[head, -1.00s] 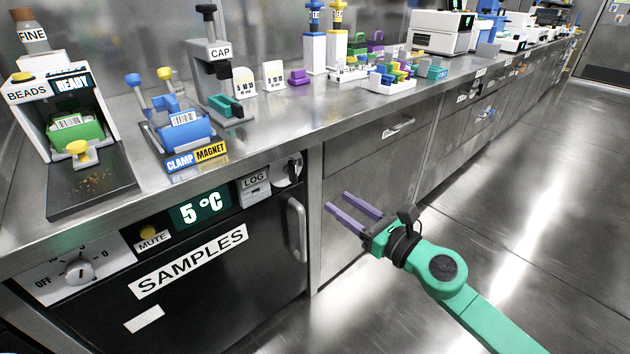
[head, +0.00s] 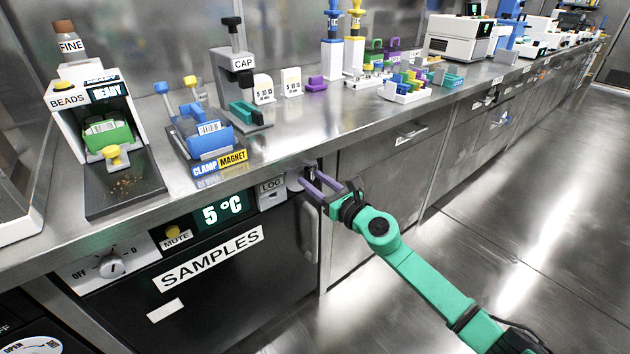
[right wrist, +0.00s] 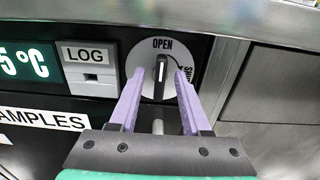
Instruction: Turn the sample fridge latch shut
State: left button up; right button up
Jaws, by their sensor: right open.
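The sample fridge (head: 250,300) is the black-fronted unit under the bench, with a SAMPLES label and a 5 °C display. Its latch (right wrist: 161,77) shows in the right wrist view as a black knob on a round light dial. The knob stands upright, pointing at OPEN; SHUT is printed at the dial's right. My right gripper (right wrist: 160,100) is open, its two purple fingers on either side of the knob; I cannot tell whether they touch it. In the head view my right gripper (head: 316,187) covers most of the dial. My left gripper is out of view.
The fridge's vertical handle (head: 310,232) is just below my right gripper. The LOG slot (head: 272,193) is left of the latch. The bench edge (head: 370,125) overhangs above. Open floor (head: 520,220) lies to the right.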

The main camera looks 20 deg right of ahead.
grip_shut()
